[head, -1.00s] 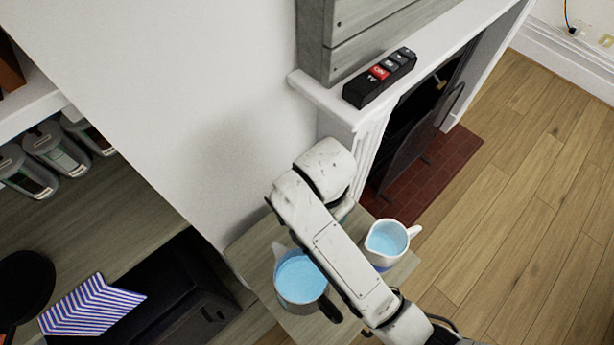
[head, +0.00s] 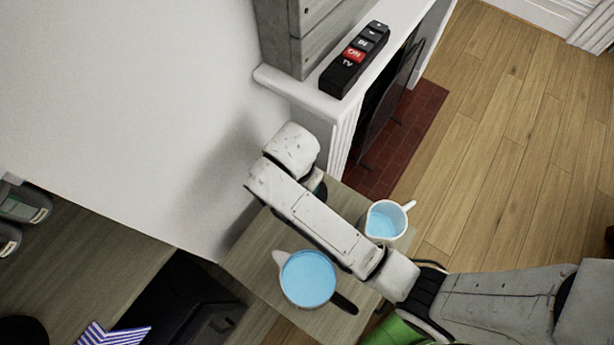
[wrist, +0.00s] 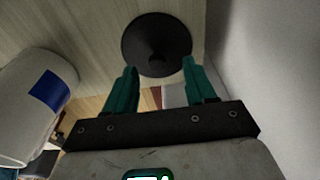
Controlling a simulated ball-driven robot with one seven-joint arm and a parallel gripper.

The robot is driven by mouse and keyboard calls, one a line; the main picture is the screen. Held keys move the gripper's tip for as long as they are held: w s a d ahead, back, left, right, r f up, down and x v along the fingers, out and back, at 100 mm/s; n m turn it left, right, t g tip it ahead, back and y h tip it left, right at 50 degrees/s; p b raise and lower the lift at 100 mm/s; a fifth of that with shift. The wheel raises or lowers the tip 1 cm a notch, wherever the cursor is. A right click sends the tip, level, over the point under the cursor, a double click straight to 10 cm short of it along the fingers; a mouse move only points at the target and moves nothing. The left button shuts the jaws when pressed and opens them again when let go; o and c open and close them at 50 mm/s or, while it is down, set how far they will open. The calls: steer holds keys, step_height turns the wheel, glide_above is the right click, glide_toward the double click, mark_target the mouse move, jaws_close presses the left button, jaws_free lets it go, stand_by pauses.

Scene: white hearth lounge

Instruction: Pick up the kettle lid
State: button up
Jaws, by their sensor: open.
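The kettle lid (wrist: 156,30) is a dark round disc with a knob at its middle, lying on the pale wooden tabletop in the wrist view. My gripper (wrist: 160,66) is open, with its two teal fingers apart on the near side of the lid. The fingertips overlap the lid's near edge in the picture; I cannot tell whether they touch it. In the head view my arm hides the lid and most of the gripper. The open kettle (head: 308,280), with blue liquid, a spout and a dark handle, stands on the small table (head: 255,245).
A white jug (head: 388,220) with blue liquid stands at the table's right side. A white vessel with a blue patch (wrist: 45,90) is close on the left in the wrist view. A pale wall (wrist: 265,60) is close on the right. The fireplace mantel (head: 300,95) carries a black remote-like block (head: 354,62).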

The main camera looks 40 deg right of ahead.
steer(key=shift+s+d+f, duration=0.1)
steer(key=shift+d+f, duration=0.1)
steer(key=shift+f, duration=0.5)
steer(key=shift+w+d+f, duration=0.1)
steer(key=shift+d+f, duration=0.15)
steer(key=shift+f, duration=0.5)
steer(key=shift+s+d+f, duration=0.1)
steer(key=shift+d+f, duration=0.1)
steer(key=shift+f, duration=0.5)
jaws_close()
